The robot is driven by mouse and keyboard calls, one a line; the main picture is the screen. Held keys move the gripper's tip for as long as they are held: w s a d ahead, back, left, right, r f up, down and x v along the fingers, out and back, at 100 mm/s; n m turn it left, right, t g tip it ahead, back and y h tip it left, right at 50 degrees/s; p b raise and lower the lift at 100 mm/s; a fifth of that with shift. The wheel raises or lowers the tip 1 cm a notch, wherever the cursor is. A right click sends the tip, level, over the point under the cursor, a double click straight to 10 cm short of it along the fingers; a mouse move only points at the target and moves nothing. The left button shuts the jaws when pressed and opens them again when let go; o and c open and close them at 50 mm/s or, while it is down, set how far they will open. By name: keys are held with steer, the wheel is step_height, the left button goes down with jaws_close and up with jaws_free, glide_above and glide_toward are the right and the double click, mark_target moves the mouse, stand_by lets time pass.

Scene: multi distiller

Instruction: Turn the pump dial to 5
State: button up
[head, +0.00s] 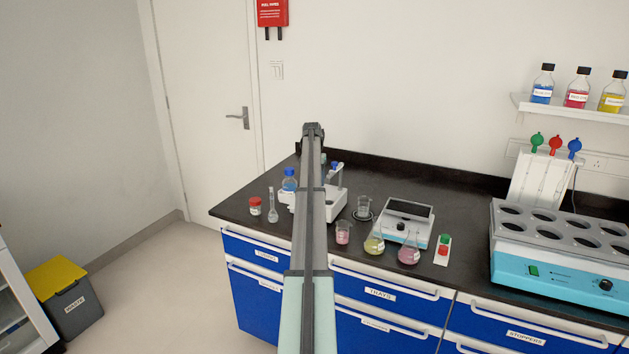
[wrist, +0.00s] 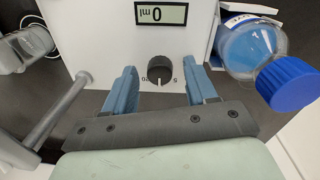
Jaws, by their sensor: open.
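The pump is a white box (wrist: 105,35) with a small display that reads 0 ml, upside down in the wrist view. Its dial (wrist: 159,68) is a round black knob below the display, with a light mark at its lower edge and small printed figures on both sides. My gripper (wrist: 160,76) is open, its two blue fingers left and right of the dial with a gap on each side. Whether the tips reach the dial's depth I cannot tell. In the head view my arm hides most of the pump (head: 335,205) and the dial.
A blue-capped bottle (wrist: 252,50) stands close to the right finger in the wrist view. A grey rod (wrist: 62,108) is at the left.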

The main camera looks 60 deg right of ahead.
jaws_close()
stand_by(0.5)
steer(key=shift+n, duration=0.3)
steer(key=n, duration=0.4)
steer(key=shift+n, duration=2.1)
jaws_free()
